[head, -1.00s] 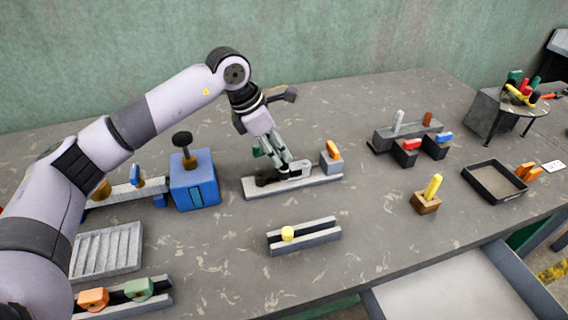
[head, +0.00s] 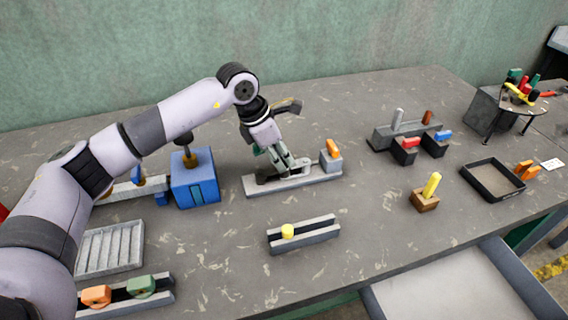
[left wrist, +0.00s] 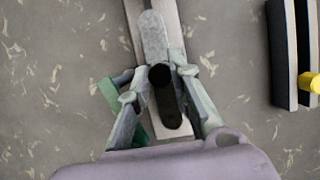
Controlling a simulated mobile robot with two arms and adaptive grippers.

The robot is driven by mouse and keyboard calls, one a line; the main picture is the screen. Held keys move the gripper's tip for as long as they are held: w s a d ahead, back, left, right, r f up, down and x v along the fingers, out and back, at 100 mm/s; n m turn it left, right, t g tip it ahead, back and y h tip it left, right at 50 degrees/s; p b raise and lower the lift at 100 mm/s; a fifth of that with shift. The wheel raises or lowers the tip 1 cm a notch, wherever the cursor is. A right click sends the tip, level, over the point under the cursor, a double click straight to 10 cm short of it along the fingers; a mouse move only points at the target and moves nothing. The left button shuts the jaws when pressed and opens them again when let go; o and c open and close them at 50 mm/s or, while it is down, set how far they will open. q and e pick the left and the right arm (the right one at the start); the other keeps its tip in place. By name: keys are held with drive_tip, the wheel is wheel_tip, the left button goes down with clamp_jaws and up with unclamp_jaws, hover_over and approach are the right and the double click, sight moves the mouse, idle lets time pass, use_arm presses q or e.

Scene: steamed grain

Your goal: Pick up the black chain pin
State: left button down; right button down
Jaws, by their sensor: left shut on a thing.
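The black chain pin (left wrist: 160,76) shows in the left wrist view as a dark round end between my left fingertips. My left gripper (left wrist: 165,75) is shut on it, one finger on each side. Below the pin, a dark slot or link shows between the fingers. In the head view my left gripper (head: 284,169) points down at a grey rail fixture (head: 318,178), and its fingers hide the pin. Whether the pin is clear of the fixture I cannot tell. My right gripper is not in view.
A grey block with an orange piece (head: 333,150) stands at the fixture's right end. A blue box (head: 195,182) is to its left. A slotted rail with a yellow peg (head: 288,231) lies in front. A black tray (head: 493,180) is at the right.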

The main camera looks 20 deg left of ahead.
sight(282, 159)
use_arm(q)
drive_tip(key=shift+r, duration=0.2)
wheel_tip(282, 159, up, 20)
drive_tip(key=b, duration=0.1)
drive_tip(key=shift+f+b, duration=0.15)
drive_tip(key=shift+b, duration=0.15)
